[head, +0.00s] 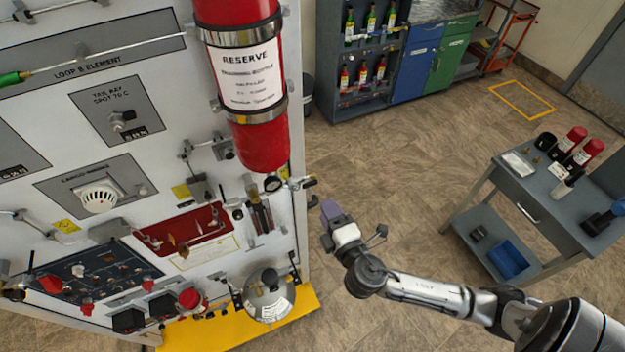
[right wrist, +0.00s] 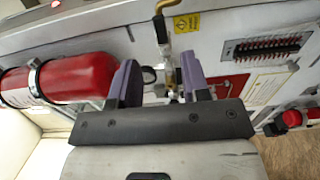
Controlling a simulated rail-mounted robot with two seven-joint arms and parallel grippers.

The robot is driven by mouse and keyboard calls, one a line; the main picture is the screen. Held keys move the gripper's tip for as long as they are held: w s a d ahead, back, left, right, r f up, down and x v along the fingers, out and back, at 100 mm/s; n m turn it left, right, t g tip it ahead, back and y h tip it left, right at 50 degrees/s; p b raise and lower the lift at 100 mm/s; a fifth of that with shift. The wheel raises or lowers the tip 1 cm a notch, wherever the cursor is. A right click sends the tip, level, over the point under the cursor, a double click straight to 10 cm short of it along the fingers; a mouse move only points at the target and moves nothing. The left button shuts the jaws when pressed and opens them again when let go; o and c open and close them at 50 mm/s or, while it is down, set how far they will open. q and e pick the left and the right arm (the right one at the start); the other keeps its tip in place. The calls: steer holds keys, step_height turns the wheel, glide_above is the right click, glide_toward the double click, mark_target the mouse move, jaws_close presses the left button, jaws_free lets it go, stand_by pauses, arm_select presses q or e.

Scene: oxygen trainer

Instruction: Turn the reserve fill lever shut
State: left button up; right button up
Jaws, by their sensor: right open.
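The red reserve cylinder (head: 262,140) is strapped upright to the white panel, with a label reading RESERVE. It also shows at the left of the right wrist view (right wrist: 75,78). At its lower end sit a small round gauge (head: 272,184) and a short valve fitting with a dark-ended lever (head: 308,182), which I take to be the reserve fill lever. My right gripper (head: 330,212) is in front of the panel, just right of and below this fitting. In the right wrist view its purple fingers (right wrist: 160,82) are apart, with brass and metal fittings (right wrist: 172,78) showing beyond the gap. Contact cannot be told.
Several valves, a red plate (head: 185,230) and a round steel vessel (head: 268,296) crowd the panel's lower part. A grey cart (head: 555,215) with bottles stands at right. Cabinets (head: 415,72) stand at the back. Open floor lies between panel and cart.

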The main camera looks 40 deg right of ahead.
mark_target(313, 185)
steer(key=p+x, duration=0.2)
steer(key=x, duration=0.6)
steer(key=shift+w+d, duration=0.1)
steer(key=shift+w, duration=0.05)
steer(key=shift+w+d, duration=0.2)
steer(key=shift+w, duration=0.45)
steer(key=shift+f, duration=0.1)
steer(key=c, duration=0.6)
jaws_close()
